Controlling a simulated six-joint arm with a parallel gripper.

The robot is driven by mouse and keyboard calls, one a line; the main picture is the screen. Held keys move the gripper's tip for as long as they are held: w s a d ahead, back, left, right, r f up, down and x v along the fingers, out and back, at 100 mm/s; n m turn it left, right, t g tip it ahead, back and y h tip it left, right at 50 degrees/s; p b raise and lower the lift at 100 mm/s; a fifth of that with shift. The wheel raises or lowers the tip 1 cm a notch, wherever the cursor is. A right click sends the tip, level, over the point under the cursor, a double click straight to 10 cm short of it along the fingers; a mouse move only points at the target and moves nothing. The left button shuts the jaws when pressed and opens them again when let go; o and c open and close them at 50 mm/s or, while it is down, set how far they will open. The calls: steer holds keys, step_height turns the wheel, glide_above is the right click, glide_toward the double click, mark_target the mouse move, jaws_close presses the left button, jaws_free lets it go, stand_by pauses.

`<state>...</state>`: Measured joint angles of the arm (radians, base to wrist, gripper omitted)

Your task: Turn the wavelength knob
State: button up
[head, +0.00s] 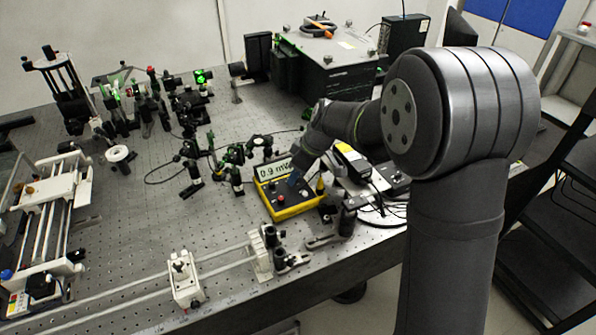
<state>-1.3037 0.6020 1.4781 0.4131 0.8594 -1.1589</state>
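A yellow-edged meter box (297,211) sits on the optical bench right of the middle. Its display (273,170) reads 0.9 mW. A small red control (281,198) shows on its dark top panel; no label is readable, so I cannot tell which control is the wavelength knob. My gripper (293,179) reaches down from the upper right, over the panel, just below and right of the display. It is small and dark here, and it hides part of the panel. I cannot tell whether its fingers are open or touch a knob.
Optical mounts (192,170) stand close left of the meter. A yellow-and-black handheld device (352,158) and cables lie to its right. Posts on a rail (270,250) stand in front. A large dark box (330,70) is at the back. Bare bench (140,215) lies to the left.

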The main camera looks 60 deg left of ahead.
steer(key=v, duration=1.7)
steer(key=shift+r, duration=0.2)
steer(key=shift+w, duration=0.1)
steer(key=s+a+m+t+h, duration=0.35)
steer(key=s+a+m, duration=0.2)
steer(key=m, duration=0.45)
steer(key=shift+g, duration=0.45)
steer(key=f, duration=1.1)
steer(key=w+f, duration=0.1)
steer(key=f, duration=0.4)
steer(key=shift+a+f, duration=0.15)
steer(key=shift+a, duration=0.05)
